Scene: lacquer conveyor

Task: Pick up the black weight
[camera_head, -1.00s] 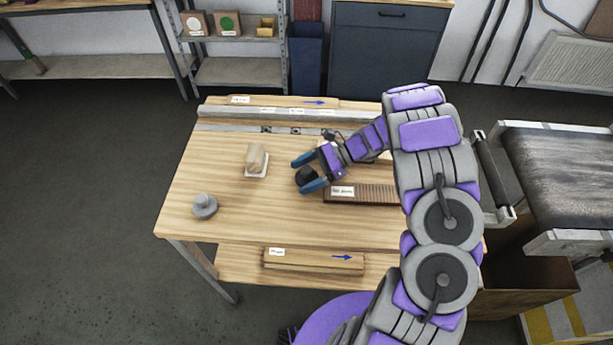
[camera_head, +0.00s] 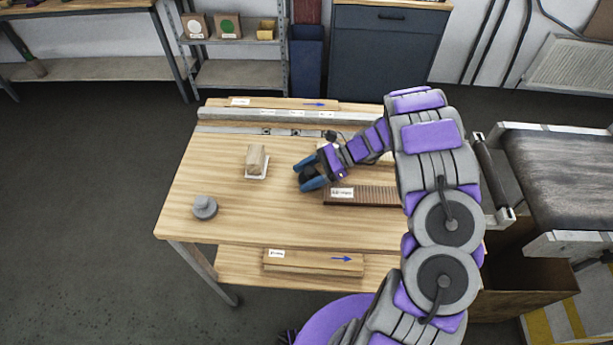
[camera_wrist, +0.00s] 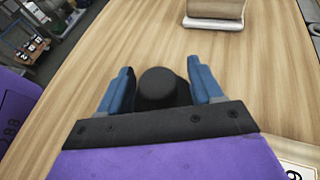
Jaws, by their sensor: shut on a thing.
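The black weight (camera_head: 309,172) is between the blue fingers of my gripper (camera_head: 309,175), over the middle of the wooden table. In the wrist view the black weight (camera_wrist: 160,86) shows its round dark top between the two fingers (camera_wrist: 160,92). The gripper is shut on it. The fingers partly cover the weight in the head view. I cannot tell whether its base touches the table.
A wooden block on a white base (camera_head: 256,162) stands left of my gripper. A grey weight (camera_head: 204,207) sits at the table's left front. A brown ribbed rack (camera_head: 365,196) lies just right of the gripper. The table's (camera_head: 260,220) front middle is clear.

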